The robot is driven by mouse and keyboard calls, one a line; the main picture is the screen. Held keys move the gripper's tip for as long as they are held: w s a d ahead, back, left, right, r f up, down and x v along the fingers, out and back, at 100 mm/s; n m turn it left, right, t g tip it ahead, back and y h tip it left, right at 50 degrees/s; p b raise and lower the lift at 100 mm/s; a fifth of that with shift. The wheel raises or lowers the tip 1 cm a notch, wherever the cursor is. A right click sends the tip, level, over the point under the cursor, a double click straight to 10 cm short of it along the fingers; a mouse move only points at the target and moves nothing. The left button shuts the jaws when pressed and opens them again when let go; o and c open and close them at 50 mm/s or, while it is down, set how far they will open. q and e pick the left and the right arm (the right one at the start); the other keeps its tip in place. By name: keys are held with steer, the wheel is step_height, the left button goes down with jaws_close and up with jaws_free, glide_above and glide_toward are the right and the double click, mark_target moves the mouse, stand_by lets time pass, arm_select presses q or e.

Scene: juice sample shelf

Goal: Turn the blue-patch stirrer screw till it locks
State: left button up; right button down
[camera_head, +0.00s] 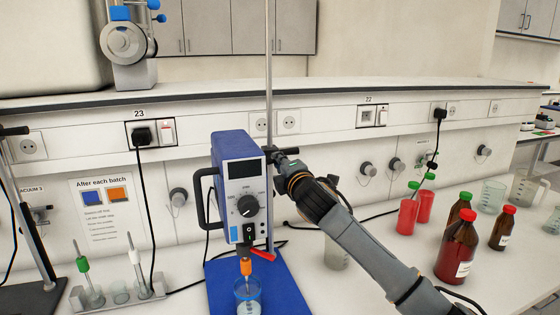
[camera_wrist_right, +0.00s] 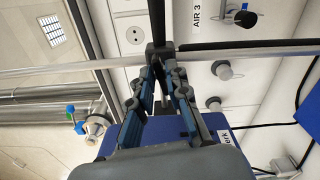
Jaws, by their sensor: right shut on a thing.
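The stirrer (camera_head: 238,185) is a blue box with a grey front, a dark display and a black knob. It is mounted on an upright metal rod (camera_head: 269,75) above a blue base plate (camera_head: 281,283). My right gripper (camera_head: 284,160) is at the rod, just right of the stirrer's top. In the right wrist view its fingers (camera_wrist_right: 160,60) converge on a dark screw or clamp part (camera_wrist_right: 159,48) at the rod. The fingers cover much of the screw, so its turn angle cannot be told. My left gripper is not in view.
A beaker (camera_head: 248,299) with bluish liquid stands under the stirrer's orange chuck (camera_head: 246,267). Red bottles (camera_head: 407,215) and brown bottles (camera_head: 457,251) stand at right, near my right arm. A rack (camera_head: 118,296) stands at left. A black cable (camera_head: 152,220) hangs behind.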

steer(key=shift+m, duration=1.1)
steer(key=c, duration=1.3)
jaws_free()
steer(key=shift+f, duration=0.1)
steer(key=shift+c, duration=0.2)
steer(key=v, duration=1.2)
